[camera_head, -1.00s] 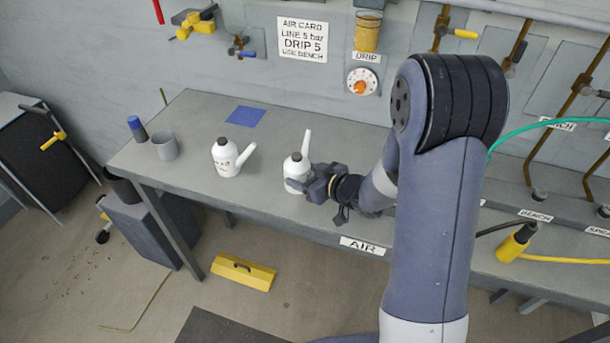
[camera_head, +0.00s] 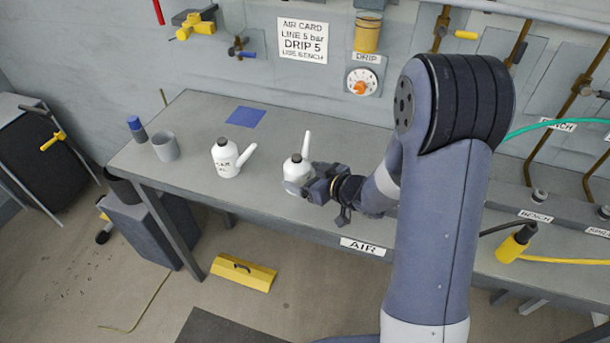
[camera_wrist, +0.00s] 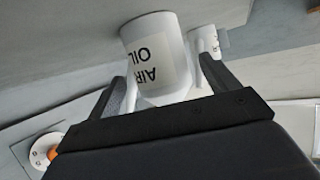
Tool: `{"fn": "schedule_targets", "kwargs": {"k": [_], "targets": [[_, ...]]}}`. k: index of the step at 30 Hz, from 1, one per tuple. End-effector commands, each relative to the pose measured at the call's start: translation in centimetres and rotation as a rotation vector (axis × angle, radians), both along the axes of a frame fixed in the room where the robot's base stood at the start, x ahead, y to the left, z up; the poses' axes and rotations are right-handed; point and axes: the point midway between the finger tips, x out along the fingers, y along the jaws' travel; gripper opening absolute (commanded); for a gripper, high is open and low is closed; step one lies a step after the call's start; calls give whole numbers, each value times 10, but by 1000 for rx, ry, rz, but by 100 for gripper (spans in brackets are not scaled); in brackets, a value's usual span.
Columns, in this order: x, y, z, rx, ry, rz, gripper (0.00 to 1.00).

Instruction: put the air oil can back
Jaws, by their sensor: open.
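The air oil can (camera_head: 297,172) is white with a dark cap and an upward spout. It appears upright on the bench (camera_head: 200,110), near the front edge. In the wrist view its "AIR OIL" label (camera_wrist: 153,62) reads upside down. My gripper (camera_head: 305,187) is at the can's front right side and partly hides its lower body. In the wrist view my gripper (camera_wrist: 163,88) is open, with one finger on each side of the can. I cannot tell whether either finger touches it.
A second white spouted can (camera_head: 226,160) stands to the left; its label is hard to read. A dial (camera_head: 361,82) is on the wall behind.

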Motion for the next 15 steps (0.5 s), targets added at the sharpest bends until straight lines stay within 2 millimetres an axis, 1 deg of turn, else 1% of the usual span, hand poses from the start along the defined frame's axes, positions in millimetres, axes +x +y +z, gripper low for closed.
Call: {"fn": "schedule_targets", "kwargs": {"k": [9, 15], "targets": [[-42, -43, 26, -1, -2, -6, 82], [-64, -64, 39, 0, -1, -5, 82]]}}
